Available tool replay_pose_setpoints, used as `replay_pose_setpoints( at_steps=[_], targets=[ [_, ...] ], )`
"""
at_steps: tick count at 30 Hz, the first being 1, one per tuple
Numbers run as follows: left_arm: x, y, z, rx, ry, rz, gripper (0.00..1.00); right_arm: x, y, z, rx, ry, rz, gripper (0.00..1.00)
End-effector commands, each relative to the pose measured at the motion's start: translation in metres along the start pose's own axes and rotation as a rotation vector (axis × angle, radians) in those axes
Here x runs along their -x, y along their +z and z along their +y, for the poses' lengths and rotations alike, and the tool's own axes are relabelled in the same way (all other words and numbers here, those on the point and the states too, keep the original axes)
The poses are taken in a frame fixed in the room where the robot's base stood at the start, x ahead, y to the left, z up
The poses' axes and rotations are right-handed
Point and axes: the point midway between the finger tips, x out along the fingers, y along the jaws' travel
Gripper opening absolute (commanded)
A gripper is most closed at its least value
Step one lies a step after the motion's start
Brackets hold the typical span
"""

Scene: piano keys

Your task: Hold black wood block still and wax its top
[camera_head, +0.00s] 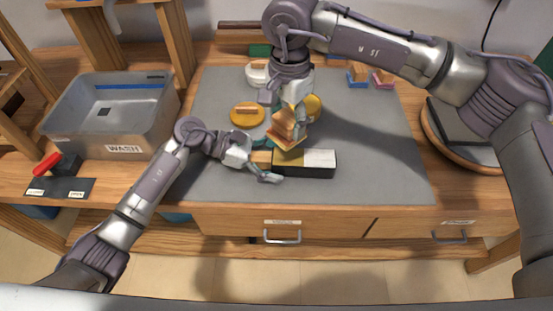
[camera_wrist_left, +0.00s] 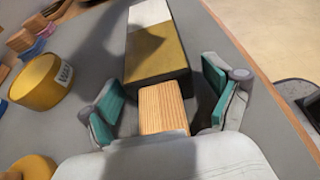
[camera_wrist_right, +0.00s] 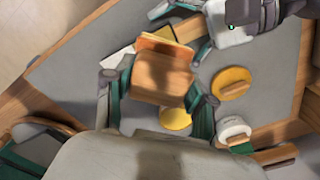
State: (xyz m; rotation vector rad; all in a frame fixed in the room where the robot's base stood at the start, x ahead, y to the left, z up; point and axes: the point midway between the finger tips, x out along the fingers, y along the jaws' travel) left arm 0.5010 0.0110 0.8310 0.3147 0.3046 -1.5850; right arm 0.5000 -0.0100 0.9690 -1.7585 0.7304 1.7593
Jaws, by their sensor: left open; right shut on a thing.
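The black wood block (camera_head: 305,171) lies flat on the grey mat, with black sides. Its top is gold-brown on the left and white on the right. In the left wrist view the gold part (camera_wrist_left: 157,55) is nearer. A bare wood piece (camera_wrist_left: 163,105) extends from its near end. My left gripper (camera_head: 262,168) is open, its fingers on either side of that wood piece with visible gaps. My right gripper (camera_wrist_right: 158,95) is shut on a wooden block tool (camera_wrist_right: 162,78) with an orange edge. The tool (camera_head: 287,130) is over the block's left part; contact is unclear.
A grey WASH bin (camera_head: 125,125) stands left. Small blocks with blue (camera_head: 357,79) and pink bases stand at the back right. The mat's right side is clear.

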Motion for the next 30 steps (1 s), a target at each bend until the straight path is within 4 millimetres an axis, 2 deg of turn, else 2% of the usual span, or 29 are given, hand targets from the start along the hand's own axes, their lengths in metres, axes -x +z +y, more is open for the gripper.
replay_pose_setpoints(
  at_steps=[8,18,21,30],
  targets=[
    [0.006,-0.001,0.0,0.001,0.001,0.003,0.89,0.0,0.0,0.0,0.0,0.0,0.0,0.28],
    [0.06,-0.001,0.001,0.0,0.002,0.002,0.89,0.0,0.0,0.0,0.0,0.0,0.0,0.28],
    [0.07,-0.001,0.001,-0.001,0.001,0.002,0.89,0.0,0.0,0.0,0.0,0.0,0.0,0.28],
    [0.076,0.002,0.0,0.0,0.0,0.0,0.89,0.003,0.0,0.0,0.0,0.0,0.0,0.28]
  ],
)
